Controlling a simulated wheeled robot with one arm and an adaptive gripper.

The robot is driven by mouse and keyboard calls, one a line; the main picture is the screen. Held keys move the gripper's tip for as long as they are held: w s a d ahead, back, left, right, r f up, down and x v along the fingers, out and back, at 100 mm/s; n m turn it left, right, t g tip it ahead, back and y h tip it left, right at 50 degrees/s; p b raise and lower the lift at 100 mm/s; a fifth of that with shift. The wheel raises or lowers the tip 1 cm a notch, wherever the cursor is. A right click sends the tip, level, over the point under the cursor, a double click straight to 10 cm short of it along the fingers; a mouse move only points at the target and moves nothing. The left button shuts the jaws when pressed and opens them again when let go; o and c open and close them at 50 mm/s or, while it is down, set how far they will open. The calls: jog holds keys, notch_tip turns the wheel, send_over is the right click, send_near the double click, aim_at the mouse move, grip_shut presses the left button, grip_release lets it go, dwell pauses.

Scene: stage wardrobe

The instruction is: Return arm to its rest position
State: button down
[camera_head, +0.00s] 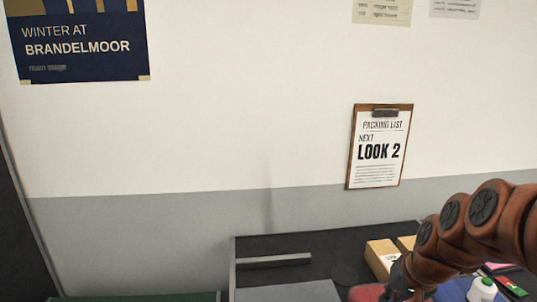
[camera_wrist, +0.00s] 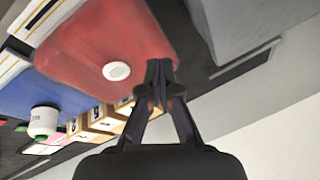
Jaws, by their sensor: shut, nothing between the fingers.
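My gripper (camera_wrist: 157,88) shows in the wrist view with its dark fingers together and nothing between them. In that view the fingertips overlap the edge of a red surface (camera_wrist: 90,50) that carries a round white piece (camera_wrist: 116,71). I cannot tell whether they touch it. In the head view my reddish-brown arm reaches in from the right over a dark table (camera_head: 290,246). The gripper's fingers cannot be made out in the head view.
Cardboard boxes (camera_head: 382,255) and a white bottle (camera_head: 482,289) stand near my arm. A blue surface (camera_wrist: 60,92) lies beside the red one. A clipboard (camera_head: 379,147) reading "LOOK 2" hangs on the wall. The table's left part holds a grey bar (camera_head: 273,261).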

jog(key=s+a+f+n+g+h, duration=0.1)
jog(key=s+a, duration=0.3)
jog(key=s, duration=0.7)
jog(key=s+a+f+n+g, duration=0.2)
jog(key=s+a+n+g, duration=0.1)
jog(key=s, duration=0.8)
jog(key=shift+a+n+g+h, duration=0.4)
jog(key=shift+a+g, duration=0.2)
jog(key=shift+g, duration=0.2)
